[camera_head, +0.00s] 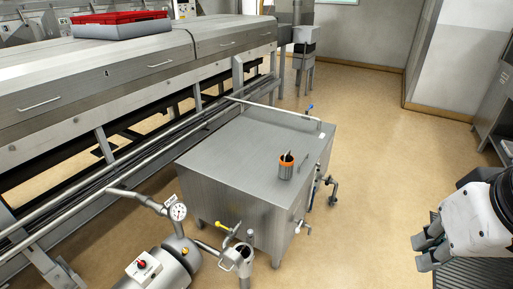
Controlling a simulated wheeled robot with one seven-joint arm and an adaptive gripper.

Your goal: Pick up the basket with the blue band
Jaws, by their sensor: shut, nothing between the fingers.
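No basket with a blue band shows clearly in the head view. A small dark cup-like container with an orange band (286,168) stands upright on top of the steel box (235,150). Something thin sticks up out of it. My gripper (424,252) is at the lower right, well to the right of the steel box and apart from it. Its grey fingers are shut and hold nothing.
A long steel dryer hood (150,65) runs along the left, with a red tray (120,17) on top. A pressure gauge (178,211), pipes and a tank stand at the lower front. Open floor (380,140) lies right of the steel box.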

